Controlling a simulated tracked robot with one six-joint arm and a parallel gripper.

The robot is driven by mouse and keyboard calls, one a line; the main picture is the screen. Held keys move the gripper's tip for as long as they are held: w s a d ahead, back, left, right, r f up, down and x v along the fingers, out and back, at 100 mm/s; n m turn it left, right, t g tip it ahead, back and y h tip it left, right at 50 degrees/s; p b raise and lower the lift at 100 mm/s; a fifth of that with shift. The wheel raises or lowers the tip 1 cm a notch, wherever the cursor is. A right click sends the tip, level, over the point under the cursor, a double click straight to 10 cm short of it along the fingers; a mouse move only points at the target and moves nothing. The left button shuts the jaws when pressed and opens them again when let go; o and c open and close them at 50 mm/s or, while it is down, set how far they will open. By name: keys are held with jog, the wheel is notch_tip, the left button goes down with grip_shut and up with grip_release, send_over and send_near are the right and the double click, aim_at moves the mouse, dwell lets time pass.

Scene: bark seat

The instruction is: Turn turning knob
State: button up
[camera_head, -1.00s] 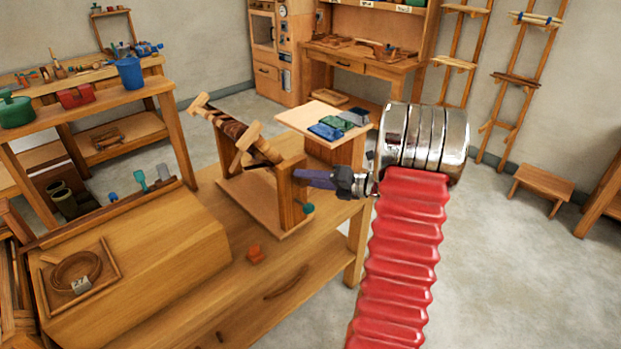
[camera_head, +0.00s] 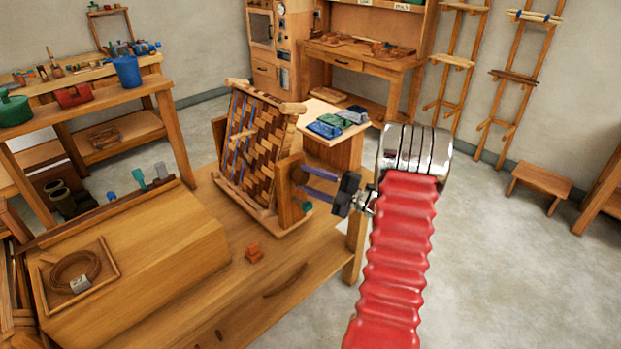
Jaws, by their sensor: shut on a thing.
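A woven bark seat panel (camera_head: 252,135) in a wooden frame is held on a wooden stand on the workbench. It stands tilted steeply, with its brown weave and blue strips facing me. My gripper (camera_head: 302,181) reaches from the right to the stand's right upright (camera_head: 288,190). Its two purple fingers, one above the other, are shut on the turning knob at the panel's axle. The fingers mostly hide the knob. A small teal piece (camera_head: 307,207) shows on the upright just below the fingertips.
The workbench (camera_head: 232,284) carries an orange block (camera_head: 254,253) in front of the stand and a framed coil (camera_head: 77,275) at left. A small table (camera_head: 316,106) with blue and green bundles stands close behind the stand. Open floor lies at right.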

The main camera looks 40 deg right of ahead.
jog(key=m, duration=0.2)
jog(key=f+m+t, duration=0.1)
jog(key=m, duration=0.1)
jog(key=shift+t+h, duration=0.3)
jog(key=shift+h, duration=0.1)
jog(key=m, duration=0.2)
jog(key=m+t+h, duration=0.1)
jog(key=m, duration=0.2)
jog(key=shift+a+f+h, duration=0.1)
jog(key=shift+a+h, duration=0.1)
jog(key=shift+h, duration=0.1)
jog(key=m+h, duration=0.1)
jog(key=m, duration=0.2)
jog(key=m+t+h, duration=0.1)
jog(key=m+h, duration=0.1)
jog(key=m, duration=0.1)
jog(key=m+h, duration=0.1)
jog(key=m, duration=0.2)
jog(key=shift+a+m+t+h, duration=0.3)
jog(key=shift+a+t+h, duration=0.1)
jog(key=o, duration=1.1)
jog(key=shift+c, duration=0.2)
jog(key=v, duration=1.3)
jog(key=shift+s+f, duration=0.15)
jog(key=shift+s, duration=0.25)
